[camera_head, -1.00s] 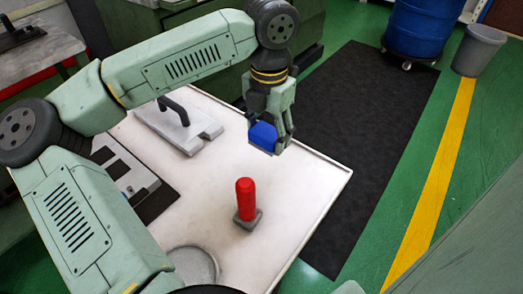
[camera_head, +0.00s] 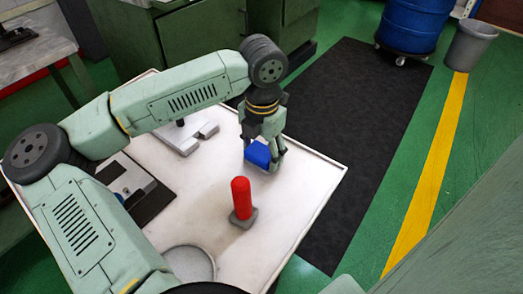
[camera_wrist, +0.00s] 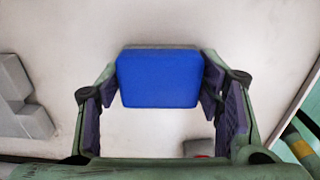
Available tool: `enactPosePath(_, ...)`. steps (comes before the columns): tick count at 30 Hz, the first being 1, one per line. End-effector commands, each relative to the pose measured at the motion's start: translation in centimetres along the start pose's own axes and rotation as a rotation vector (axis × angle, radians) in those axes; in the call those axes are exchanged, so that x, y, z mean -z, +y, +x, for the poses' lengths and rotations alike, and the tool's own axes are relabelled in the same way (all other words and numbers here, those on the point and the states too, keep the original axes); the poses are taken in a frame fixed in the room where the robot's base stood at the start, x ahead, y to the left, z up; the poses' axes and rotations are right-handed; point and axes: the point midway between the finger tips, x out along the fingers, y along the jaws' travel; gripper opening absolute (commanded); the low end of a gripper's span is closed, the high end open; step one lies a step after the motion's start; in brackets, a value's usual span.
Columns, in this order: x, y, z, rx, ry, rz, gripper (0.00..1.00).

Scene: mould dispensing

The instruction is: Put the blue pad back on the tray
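The blue pad (camera_head: 257,154) is between the fingers of my gripper (camera_head: 263,158), which is shut on it. The wrist view shows the pad (camera_wrist: 158,79) with a finger at each side and a grey edge along its top. The pad is above the white tabletop (camera_head: 300,180), near its right edge. A dark tray-like base (camera_head: 158,205) at the table's left carries a pale fixture with a small blue part, partly hidden by my arm. A round shallow grey dish (camera_head: 188,263) is at the front. I cannot tell which of these is the tray.
A red-handled tool (camera_head: 241,200) stands upright on a grey base, in front of my gripper. A pale grey block (camera_head: 185,138) with a dark handle lies behind, partly hidden by my arm. The tabletop between the red tool and the right edge is clear.

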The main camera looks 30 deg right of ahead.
Motion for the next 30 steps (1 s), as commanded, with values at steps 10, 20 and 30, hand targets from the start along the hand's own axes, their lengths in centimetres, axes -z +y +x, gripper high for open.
enactPosePath(10, 0.0, 0.0, -0.1, 0.000, 0.000, 0.000, 0.78)
enactPosePath(20, 0.0, 0.1, -0.8, -0.002, 0.000, -0.001, 0.78)
enactPosePath(30, -0.1, 0.1, -7.7, -0.004, -0.002, -0.002, 0.78)
